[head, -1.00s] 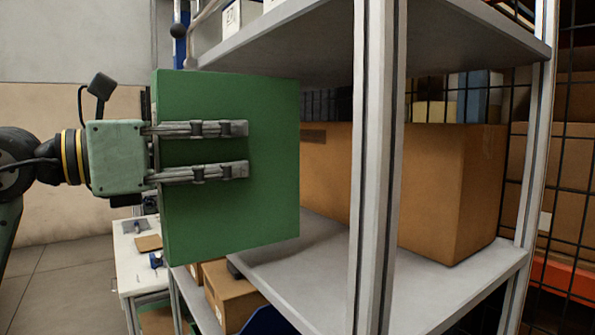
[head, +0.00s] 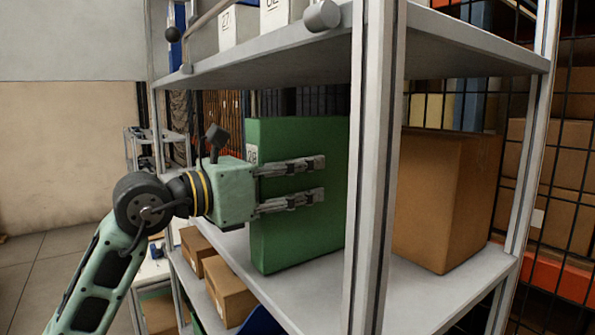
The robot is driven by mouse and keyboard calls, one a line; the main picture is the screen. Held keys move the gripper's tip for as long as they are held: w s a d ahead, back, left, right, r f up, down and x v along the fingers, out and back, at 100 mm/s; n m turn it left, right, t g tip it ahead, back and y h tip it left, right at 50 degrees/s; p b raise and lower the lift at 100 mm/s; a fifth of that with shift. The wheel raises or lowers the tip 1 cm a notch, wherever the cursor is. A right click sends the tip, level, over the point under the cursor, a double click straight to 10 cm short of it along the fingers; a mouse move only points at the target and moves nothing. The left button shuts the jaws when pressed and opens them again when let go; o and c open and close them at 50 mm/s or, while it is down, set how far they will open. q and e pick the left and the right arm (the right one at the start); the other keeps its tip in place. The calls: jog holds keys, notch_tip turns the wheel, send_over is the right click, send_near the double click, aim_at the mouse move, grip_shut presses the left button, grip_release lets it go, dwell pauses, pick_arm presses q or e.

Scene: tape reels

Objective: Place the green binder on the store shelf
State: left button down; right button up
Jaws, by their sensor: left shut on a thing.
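The green binder (head: 300,228) is upright on or just above the middle shelf (head: 318,285) of the grey rack; I cannot tell for sure whether its bottom edge touches. A white label shows on its spine edge. My left gripper (head: 322,181) is shut on the binder, with its two fingers along the near face. The binder's far side is hidden, and a rack post stands in front of its right edge. My right gripper is not in view.
A large cardboard box (head: 440,200) stands on the same shelf, right of the post (head: 372,170). An upper shelf (head: 270,55) runs above the binder. Smaller boxes (head: 228,288) lie below. A black wire grid closes the right side.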

pick_arm(q)
jog(key=c, duration=1.6)
grip_release()
jog(key=shift+f, duration=0.25)
jog(key=o, duration=0.5)
jog(key=shift+s+r, duration=0.1)
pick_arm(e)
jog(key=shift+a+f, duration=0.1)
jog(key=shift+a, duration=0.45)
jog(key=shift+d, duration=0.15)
pick_arm(q)
jog(key=shift+r, duration=0.25)
jog(key=b+v, duration=0.4)
jog(key=v, duration=0.8)
jog(key=shift+f, duration=0.1)
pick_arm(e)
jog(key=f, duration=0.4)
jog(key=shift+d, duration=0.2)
